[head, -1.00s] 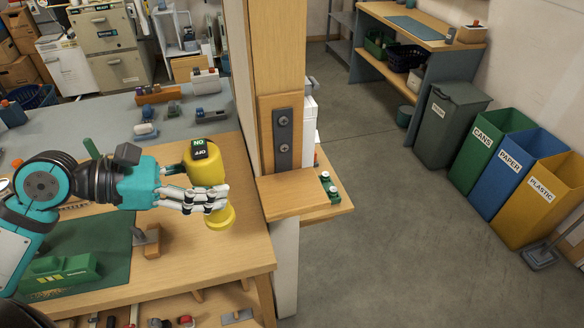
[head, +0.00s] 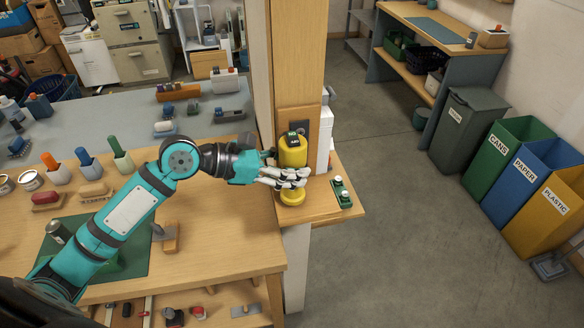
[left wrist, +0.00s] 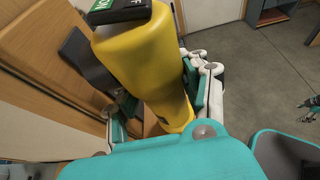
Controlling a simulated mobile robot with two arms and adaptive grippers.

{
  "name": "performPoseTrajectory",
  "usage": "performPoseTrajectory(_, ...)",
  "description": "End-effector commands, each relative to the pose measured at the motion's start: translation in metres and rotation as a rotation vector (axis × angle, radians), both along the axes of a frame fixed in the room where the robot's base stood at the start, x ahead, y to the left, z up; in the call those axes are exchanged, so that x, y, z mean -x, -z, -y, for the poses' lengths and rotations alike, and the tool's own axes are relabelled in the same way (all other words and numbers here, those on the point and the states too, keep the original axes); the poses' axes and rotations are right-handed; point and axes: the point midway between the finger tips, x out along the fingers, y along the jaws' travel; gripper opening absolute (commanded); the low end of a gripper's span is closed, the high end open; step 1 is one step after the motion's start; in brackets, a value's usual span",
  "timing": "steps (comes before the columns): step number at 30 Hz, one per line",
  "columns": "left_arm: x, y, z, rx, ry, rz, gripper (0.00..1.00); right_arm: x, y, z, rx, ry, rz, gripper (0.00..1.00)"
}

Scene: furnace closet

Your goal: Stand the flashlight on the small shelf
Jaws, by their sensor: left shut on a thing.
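The yellow flashlight (head: 292,157) is upright in my left gripper (head: 285,178), its black switch cap on top. The gripper is shut around its body. In the head view the flashlight is at the small wooden shelf (head: 322,203) on the post; I cannot tell whether its base touches the shelf. In the left wrist view the flashlight (left wrist: 150,65) fills the middle between the fingers (left wrist: 160,100), and its lower end is partly hidden by my gripper. My right gripper is not in view.
A green block with white knobs (head: 341,192) sits on the shelf's right part. The wooden post (head: 286,60) rises behind the flashlight. The workbench (head: 215,225) on the left holds several bottles, cans and tools. Labelled bins (head: 505,165) stand at the far right, with open floor between.

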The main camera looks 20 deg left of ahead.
Motion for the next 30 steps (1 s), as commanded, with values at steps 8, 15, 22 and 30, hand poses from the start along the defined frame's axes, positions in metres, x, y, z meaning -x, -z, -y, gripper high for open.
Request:
performPoseTrajectory(8, 0.000, 0.014, 0.000, 0.002, -0.001, 0.005, 0.00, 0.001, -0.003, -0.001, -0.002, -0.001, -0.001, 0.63)
performPoseTrajectory(15, 0.000, 0.016, 0.000, 0.004, -0.001, 0.002, 0.00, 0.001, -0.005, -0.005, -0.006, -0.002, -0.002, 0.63)
performPoseTrajectory(22, 0.000, 0.018, 0.000, 0.001, 0.000, 0.000, 0.67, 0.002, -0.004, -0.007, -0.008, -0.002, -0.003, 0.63)
performPoseTrajectory(30, 0.000, 0.016, 0.000, 0.001, 0.000, 0.002, 0.67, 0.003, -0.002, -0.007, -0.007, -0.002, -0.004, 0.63)
